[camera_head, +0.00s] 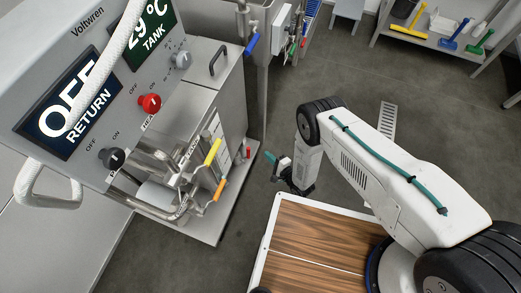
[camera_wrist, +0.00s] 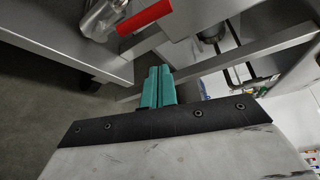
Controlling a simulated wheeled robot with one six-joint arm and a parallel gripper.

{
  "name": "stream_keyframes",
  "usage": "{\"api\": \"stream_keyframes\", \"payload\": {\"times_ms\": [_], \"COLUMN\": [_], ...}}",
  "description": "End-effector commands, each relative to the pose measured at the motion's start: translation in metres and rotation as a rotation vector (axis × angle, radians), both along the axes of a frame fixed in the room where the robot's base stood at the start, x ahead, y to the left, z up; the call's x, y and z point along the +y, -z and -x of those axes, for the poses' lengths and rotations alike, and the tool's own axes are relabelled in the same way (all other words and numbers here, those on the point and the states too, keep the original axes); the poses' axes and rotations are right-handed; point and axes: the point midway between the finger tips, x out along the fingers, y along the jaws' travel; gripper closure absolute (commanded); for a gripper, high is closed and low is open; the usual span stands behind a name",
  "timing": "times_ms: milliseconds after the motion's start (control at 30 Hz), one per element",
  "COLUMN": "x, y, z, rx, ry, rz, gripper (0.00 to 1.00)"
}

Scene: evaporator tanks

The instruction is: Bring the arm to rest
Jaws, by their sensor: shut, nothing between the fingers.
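My white arm (camera_head: 385,175) is bent over the wood-topped base, with its elbow raised and its wrist hanging down beyond the base's far edge. My gripper (camera_head: 275,164) is at the end, its teal fingertips pointing left toward the tank unit, with floor visible around it. In the wrist view my gripper (camera_wrist: 157,86) shows two teal fingers side by side, shut and empty. No contact with the equipment shows.
The grey control panel (camera_head: 88,45) reads OFF RETURN and 29°C TANK. Yellow (camera_head: 212,152) and orange (camera_head: 220,189) valve handles stick out from the pipework left of my gripper. A shelf (camera_head: 433,32) with brushes stands at the back right. Grey floor (camera_head: 330,65) is clear behind.

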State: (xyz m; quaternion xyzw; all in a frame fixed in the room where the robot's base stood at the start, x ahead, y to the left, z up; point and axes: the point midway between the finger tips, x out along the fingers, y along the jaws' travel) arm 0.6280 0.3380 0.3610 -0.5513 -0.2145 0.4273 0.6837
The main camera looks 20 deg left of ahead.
Motion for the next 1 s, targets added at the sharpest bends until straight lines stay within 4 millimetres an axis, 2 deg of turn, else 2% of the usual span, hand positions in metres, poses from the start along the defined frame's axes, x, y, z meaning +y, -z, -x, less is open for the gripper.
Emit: {"api": "stream_keyframes", "payload": {"times_ms": [100, 200, 567, 667, 733, 867, 933, 1000], "x": [-0.014, -0.02, -0.021, -0.023, -0.03, -0.057, -0.067, -0.075], "y": [-0.001, -0.001, -0.002, 0.012, 0.032, 0.072, 0.079, 0.078], "z": [0.01, 0.014, 0.018, 0.02, 0.027, 0.054, 0.057, 0.054], "rx": [0.002, 0.001, -0.016, -0.042, -0.047, -0.012, -0.004, 0.002], "ry": [0.0, 0.0, -0.008, -0.031, -0.057, -0.141, -0.195, -0.248], "rz": [0.0, 0.0, 0.01, 0.112, 0.233, 0.51, 0.641, 0.764], "gripper": [1.0, 1.0, 1.0, 1.0, 1.0, 1.0, 1.0, 1.0]}}
